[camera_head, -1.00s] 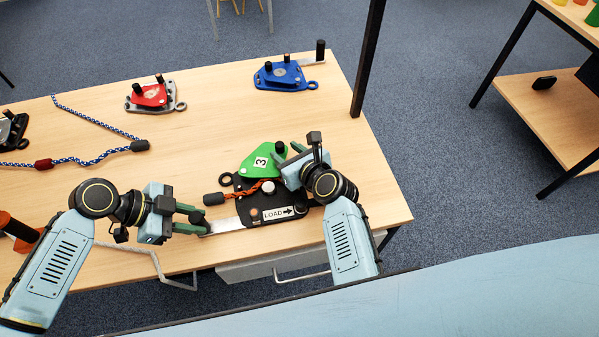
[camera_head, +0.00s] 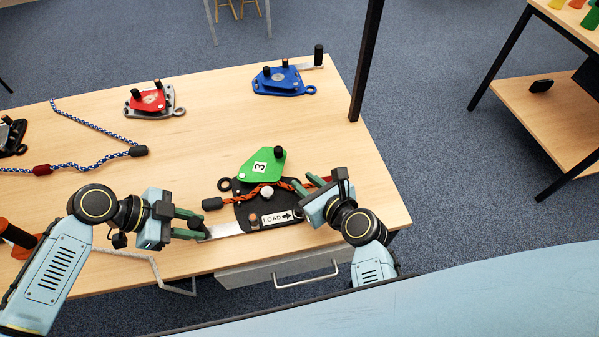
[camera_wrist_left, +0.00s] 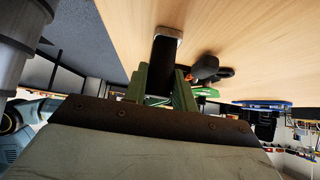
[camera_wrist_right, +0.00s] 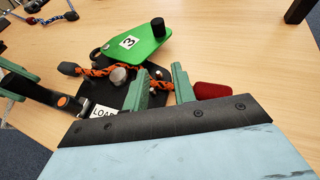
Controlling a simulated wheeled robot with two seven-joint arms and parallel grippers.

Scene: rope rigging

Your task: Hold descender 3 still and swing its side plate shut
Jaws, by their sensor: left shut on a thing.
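Descender 3 has a black body plate (camera_head: 250,218) with a LOAD label, lying near the table's front edge. Its green side plate (camera_head: 262,167), marked 3 and bearing a black knob (camera_wrist_right: 158,27), is swung open towards the back. An orange rope (camera_head: 240,198) bends round the grey bobbin (camera_wrist_right: 119,74); its red end (camera_wrist_right: 212,90) sticks out to the right. My left gripper (camera_head: 198,223) is shut on the black handle (camera_wrist_left: 165,52) of the metal lever, left of the body. My right gripper (camera_wrist_right: 161,80) is open at the body's right side, its fingers beside the rope.
A red descender (camera_head: 150,101) and a blue descender (camera_head: 280,77) lie at the back. A blue-white rope (camera_head: 95,125) lies at the left, near a partly seen black device (camera_head: 12,136). A black post (camera_head: 367,60) stands behind the table's right edge.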

